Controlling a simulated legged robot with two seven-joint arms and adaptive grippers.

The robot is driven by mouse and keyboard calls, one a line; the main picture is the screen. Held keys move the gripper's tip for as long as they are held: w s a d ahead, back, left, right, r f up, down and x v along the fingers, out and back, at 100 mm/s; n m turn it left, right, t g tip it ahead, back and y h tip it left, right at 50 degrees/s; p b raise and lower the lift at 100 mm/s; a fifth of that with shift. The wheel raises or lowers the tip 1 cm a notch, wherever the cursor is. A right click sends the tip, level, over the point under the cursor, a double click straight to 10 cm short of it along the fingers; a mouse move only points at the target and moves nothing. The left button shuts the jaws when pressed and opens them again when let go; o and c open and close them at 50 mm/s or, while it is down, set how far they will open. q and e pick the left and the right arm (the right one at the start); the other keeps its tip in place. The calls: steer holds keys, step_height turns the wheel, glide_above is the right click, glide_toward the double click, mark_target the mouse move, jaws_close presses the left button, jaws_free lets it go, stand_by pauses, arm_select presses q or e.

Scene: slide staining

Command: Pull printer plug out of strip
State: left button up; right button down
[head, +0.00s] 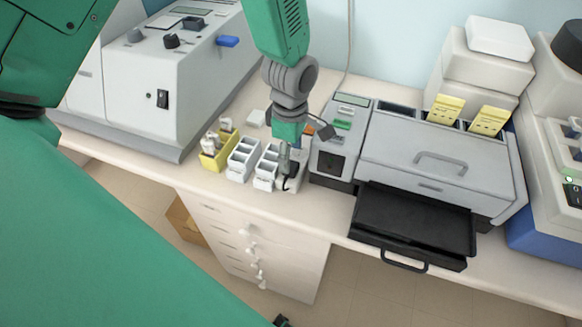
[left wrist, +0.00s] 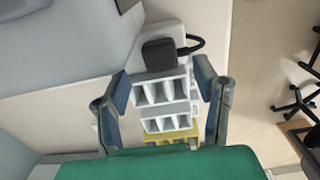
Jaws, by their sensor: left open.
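A black plug (left wrist: 160,53) with a black cord sits on a white strip (left wrist: 175,32) in the left wrist view. In the head view the plug (head: 291,182) shows low on the bench, partly hidden by my gripper. My left gripper (head: 287,164) is above the plug, pointing down. In the left wrist view my left gripper (left wrist: 162,70) is open, with its fingers apart on either side of the plug's line. I cannot tell whether the fingertips touch the plug. Nothing is held. My right gripper is not in view.
White slotted racks (head: 243,157) and a yellow rack (head: 217,153) stand left of the plug. A grey machine (head: 430,150) with a black tray (head: 412,222) pulled out stands close on the right. A large grey instrument (head: 130,90) is at the left.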

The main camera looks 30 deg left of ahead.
mark_target(291, 165)
arm_select(q)
steer(key=shift+f+b, duration=0.7)
steer(key=shift+f, duration=1.6)
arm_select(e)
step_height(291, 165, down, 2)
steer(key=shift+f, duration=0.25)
arm_select(q)
steer(key=shift+p, duration=0.5)
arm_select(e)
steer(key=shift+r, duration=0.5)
arm_select(q)
jaws_close()
steer(key=shift+r, duration=0.15)
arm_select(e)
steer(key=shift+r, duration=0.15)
